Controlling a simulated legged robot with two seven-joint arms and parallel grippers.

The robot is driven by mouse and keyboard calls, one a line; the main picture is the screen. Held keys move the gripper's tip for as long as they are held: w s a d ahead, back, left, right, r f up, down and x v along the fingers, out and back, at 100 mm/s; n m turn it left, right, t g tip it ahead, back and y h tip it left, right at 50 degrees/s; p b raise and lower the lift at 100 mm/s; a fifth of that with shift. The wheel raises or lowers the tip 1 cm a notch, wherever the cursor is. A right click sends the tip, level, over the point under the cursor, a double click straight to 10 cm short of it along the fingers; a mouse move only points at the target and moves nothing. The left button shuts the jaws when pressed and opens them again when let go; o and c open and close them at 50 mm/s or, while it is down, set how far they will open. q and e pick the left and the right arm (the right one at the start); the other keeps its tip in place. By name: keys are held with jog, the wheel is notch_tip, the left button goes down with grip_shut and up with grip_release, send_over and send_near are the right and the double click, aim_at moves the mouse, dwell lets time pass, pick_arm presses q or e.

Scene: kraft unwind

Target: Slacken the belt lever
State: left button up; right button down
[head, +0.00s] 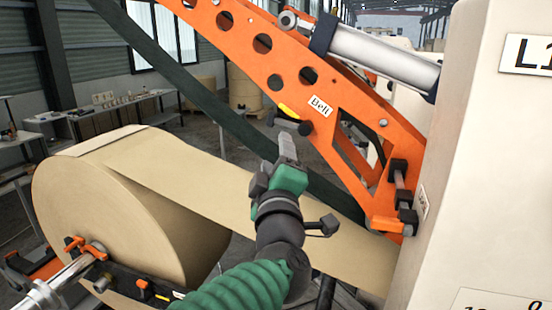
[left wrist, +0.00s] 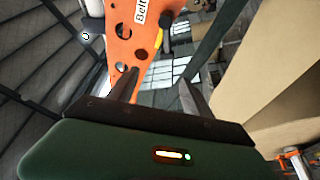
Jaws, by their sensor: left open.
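The belt lever (head: 288,110) is a small handle with a yellow part and a black end, mounted on the orange arm beside a white "Belt" label (head: 320,106). It also shows in the left wrist view (left wrist: 160,48), beyond the fingertips near the top. My left gripper (head: 287,150) is just below the lever in the head view and apart from it. In the left wrist view its two fingers (left wrist: 160,92) stand apart with nothing between them. My right gripper is not in view.
The orange arm (head: 262,43) slants across the upper middle. A dark belt (head: 190,85) runs beside it. A large kraft paper roll (head: 95,200) fills the lower left, its web passing beneath my arm. A beige machine housing (head: 470,150) stands at the right.

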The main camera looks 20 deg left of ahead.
pick_arm(q)
jog(key=p+v, duration=0.9)
jog(key=v, duration=0.7)
jog(key=shift+s+f, duration=0.2)
jog(key=shift+s, duration=0.1)
